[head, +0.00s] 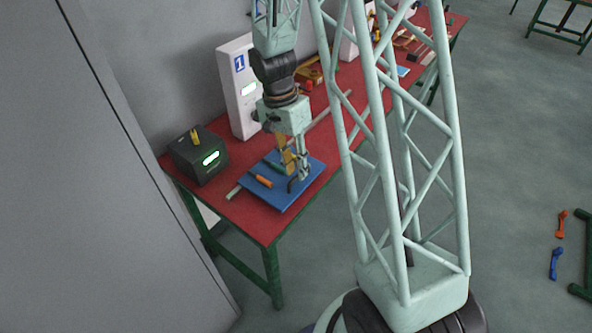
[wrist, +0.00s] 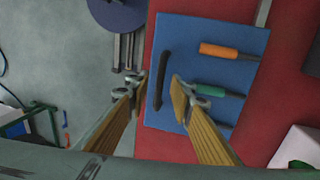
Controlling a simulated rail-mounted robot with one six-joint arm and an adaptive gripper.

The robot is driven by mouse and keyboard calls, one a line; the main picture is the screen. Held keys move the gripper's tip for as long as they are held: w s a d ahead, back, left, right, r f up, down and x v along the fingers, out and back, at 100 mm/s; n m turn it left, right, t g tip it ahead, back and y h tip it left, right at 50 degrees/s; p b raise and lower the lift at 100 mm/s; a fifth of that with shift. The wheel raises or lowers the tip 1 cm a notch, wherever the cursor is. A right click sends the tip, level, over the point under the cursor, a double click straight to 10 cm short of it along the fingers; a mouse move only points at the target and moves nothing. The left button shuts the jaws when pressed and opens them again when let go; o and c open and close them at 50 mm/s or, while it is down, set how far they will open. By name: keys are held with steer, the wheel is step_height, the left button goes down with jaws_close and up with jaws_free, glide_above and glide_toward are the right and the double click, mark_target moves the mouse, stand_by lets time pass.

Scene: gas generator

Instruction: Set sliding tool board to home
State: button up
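The sliding tool board (head: 285,201) is a blue square panel lying on the red table, near its left end in the head view. In the wrist view the board (wrist: 225,27) carries a black bar handle (wrist: 161,79), an orange-handled tool (wrist: 218,51) and a green-handled tool (wrist: 218,90). My gripper (head: 298,178) is low over the board. In the wrist view its fingers (wrist: 160,84) are open, one on each side of the handle, with visible gaps. Whether the fingertips are down at handle height is hard to tell.
A pale rail (head: 330,108) runs along the red table (head: 262,228) on both sides of the board. A dark box with a lit green display (head: 200,158) and a white cabinet marked 1 (head: 240,75) stand behind. More tools lie at the table's far end.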

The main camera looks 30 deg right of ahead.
steer(key=shift+s+f, duration=0.1)
steer(key=shift+f, duration=0.25)
jaws_close()
steer(key=shift+d, duration=0.1)
